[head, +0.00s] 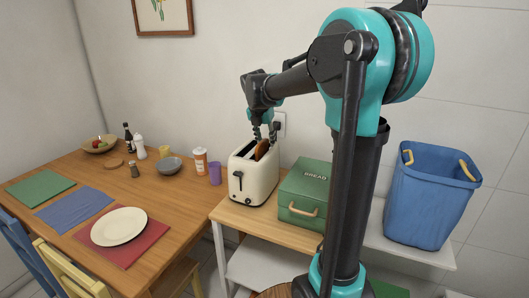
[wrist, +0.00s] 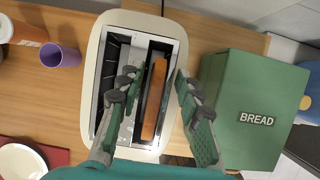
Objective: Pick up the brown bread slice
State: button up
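The brown bread slice (wrist: 154,100) stands on edge in the right slot of the cream toaster (wrist: 92,58), its top edge showing. In the head view the slice (head: 261,150) sticks out of the top of the toaster (head: 255,182). My gripper (wrist: 156,80) is open above the toaster, with one green-grey finger on each side of the slice. Gaps show between the fingers and the slice. In the head view my gripper (head: 265,131) points down just over the slice. The lower part of the slice is hidden inside the slot.
A green bread box (head: 302,193) stands close to the toaster's right. A purple cup (head: 215,174) is at its left on the wooden table (head: 190,205). A blue bin (head: 432,200) is further right. The toaster's left slot looks empty.

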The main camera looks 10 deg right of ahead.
jog(key=shift+w+f, duration=0.1)
jog(key=shift+f, duration=0.25)
jog(key=shift+c, duration=0.3)
grip_shut()
jog(key=shift+r, duration=0.15)
